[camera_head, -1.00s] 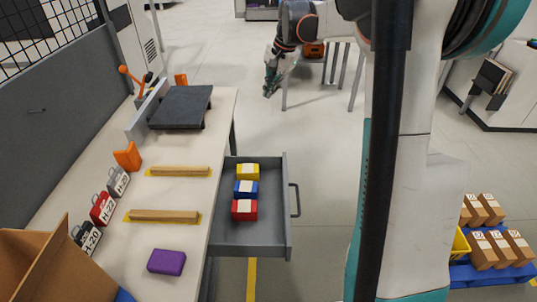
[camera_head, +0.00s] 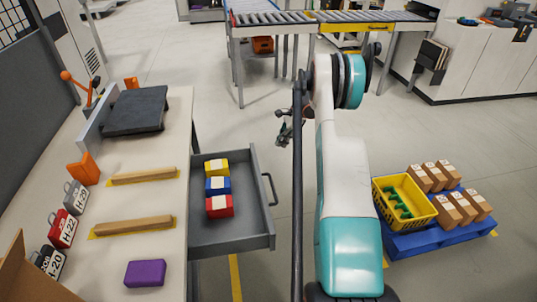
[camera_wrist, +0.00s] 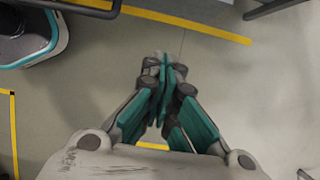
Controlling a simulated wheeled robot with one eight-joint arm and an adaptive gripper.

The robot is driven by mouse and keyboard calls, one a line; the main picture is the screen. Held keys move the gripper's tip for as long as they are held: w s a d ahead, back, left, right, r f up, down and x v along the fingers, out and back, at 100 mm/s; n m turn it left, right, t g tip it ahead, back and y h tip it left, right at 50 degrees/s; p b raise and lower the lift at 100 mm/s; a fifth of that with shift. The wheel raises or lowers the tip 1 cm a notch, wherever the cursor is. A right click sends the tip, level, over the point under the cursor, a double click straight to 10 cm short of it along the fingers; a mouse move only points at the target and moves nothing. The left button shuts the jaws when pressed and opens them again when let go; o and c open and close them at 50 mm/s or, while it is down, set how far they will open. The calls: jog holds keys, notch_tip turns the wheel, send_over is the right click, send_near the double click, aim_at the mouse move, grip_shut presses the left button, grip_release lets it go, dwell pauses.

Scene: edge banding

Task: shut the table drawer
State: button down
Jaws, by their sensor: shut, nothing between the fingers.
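The table drawer (camera_head: 226,241) is pulled out from the right side of the workbench (camera_head: 170,215). It is grey, with a dark bar handle (camera_head: 270,189) on its outer front. Yellow, blue and red blocks (camera_head: 217,184) lie in a row inside it. My gripper (camera_head: 284,133) is beyond the drawer's far right corner, clear of it and partly hidden by a dark pole. In the wrist view my gripper (camera_wrist: 170,68) has its fingers together with nothing between them, above bare floor. A dark bar shows at that view's top right; I cannot tell what it is.
A blue pallet (camera_head: 410,246) with brown boxes (camera_head: 465,207) and a yellow crate (camera_head: 380,200) stands at the right. A roller conveyor (camera_head: 275,32) is at the back. The bench carries a purple block (camera_head: 145,273) and a dark plate (camera_head: 136,110).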

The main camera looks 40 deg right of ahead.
jog(key=w+a+f+b, duration=0.3)
jog(key=a+f, duration=0.3)
jog(key=f, duration=0.2)
jog(key=shift+w+a+f+b, duration=0.25)
jog(key=shift+w+f+b, duration=0.1)
jog(key=shift+w, duration=0.15)
jog(key=w+a, duration=0.4)
jog(key=a, duration=0.3)
jog(key=w+a+b, duration=0.1)
jog(key=w+a, duration=0.4)
jog(key=a, duration=0.3)
jog(key=w+a, duration=0.5)
jog(key=a, duration=0.3)
jog(key=shift+b, duration=0.4)
jog(key=shift+d, duration=0.1)
